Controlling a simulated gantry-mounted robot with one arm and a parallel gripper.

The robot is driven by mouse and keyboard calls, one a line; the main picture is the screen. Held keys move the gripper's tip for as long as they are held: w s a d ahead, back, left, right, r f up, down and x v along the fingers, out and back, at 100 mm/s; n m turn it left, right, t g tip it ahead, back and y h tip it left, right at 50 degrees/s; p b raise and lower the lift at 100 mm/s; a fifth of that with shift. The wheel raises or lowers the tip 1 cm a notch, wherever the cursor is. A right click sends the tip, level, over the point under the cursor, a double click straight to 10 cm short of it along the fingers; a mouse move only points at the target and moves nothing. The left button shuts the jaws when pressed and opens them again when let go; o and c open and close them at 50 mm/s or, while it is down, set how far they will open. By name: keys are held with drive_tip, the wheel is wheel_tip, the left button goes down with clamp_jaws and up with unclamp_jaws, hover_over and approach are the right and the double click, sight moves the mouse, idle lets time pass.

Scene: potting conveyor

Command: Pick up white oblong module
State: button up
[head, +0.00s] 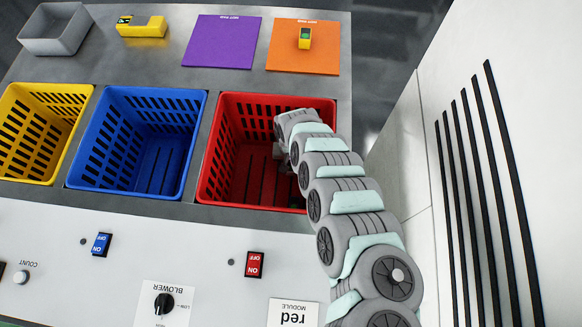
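I see no white oblong module in the head view. My gripper (281,152) is at the end of my arm, over or inside the red basket (222,150), near its right side. The gripper is small, dark and partly covered by my own arm links. I cannot tell whether its fingers are open or shut, or whether it holds anything. The part of the red basket behind my arm is hidden. The visible part of its slotted floor looks empty.
Left of it stand an empty blue basket (76,170) and a yellow basket (62,165). Behind are a grey bin (50,46), a yellow block-like part (150,29), a purple pad (205,45), and an orange pad (285,58) bearing a small yellow-green object (305,38). A switch panel (130,250) lies in front.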

clamp_jaws()
idle(0.6)
